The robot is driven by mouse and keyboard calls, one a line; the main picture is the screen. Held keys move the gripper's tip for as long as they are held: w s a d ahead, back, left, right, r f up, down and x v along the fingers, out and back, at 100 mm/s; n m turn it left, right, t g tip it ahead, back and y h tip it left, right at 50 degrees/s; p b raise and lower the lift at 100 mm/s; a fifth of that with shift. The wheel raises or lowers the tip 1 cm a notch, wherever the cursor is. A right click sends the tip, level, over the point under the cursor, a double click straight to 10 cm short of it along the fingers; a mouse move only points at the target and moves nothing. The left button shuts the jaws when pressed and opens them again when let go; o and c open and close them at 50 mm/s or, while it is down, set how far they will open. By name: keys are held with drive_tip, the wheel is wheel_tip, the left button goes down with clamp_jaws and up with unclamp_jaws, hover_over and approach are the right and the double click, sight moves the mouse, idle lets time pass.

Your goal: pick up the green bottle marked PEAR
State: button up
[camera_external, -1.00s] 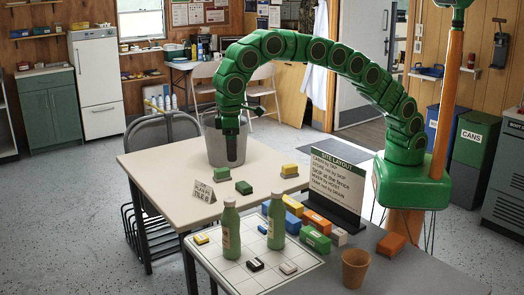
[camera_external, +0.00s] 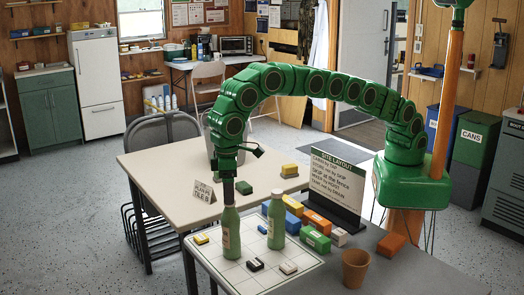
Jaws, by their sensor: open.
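Two green bottles stand upright on the white gridded sheet at the front table. The gripper is open and holds nothing up. The right bottle stands clear of it.
Small coloured blocks, such as a green block (camera_external: 316,241), lie right of the bottles near a sign board (camera_external: 336,186). A terracotta pot (camera_external: 355,268) stands at the front right.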

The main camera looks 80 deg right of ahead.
sight(231, 228)
drive_tip(key=shift+s+d+f, duration=0.1)
drive_tip(key=shift+d+f, duration=0.05)
drive_tip(key=shift+f, duration=0.4)
drive_tip(key=shift+s+d+f, duration=0.1)
drive_tip(key=shift+f, duration=0.45)
drive_tip(key=shift+d+f, duration=0.1)
drive_tip(key=shift+f, duration=1.6)
drive_tip(key=shift+c, duration=0.4)
drive_tip(key=c, duration=1.3)
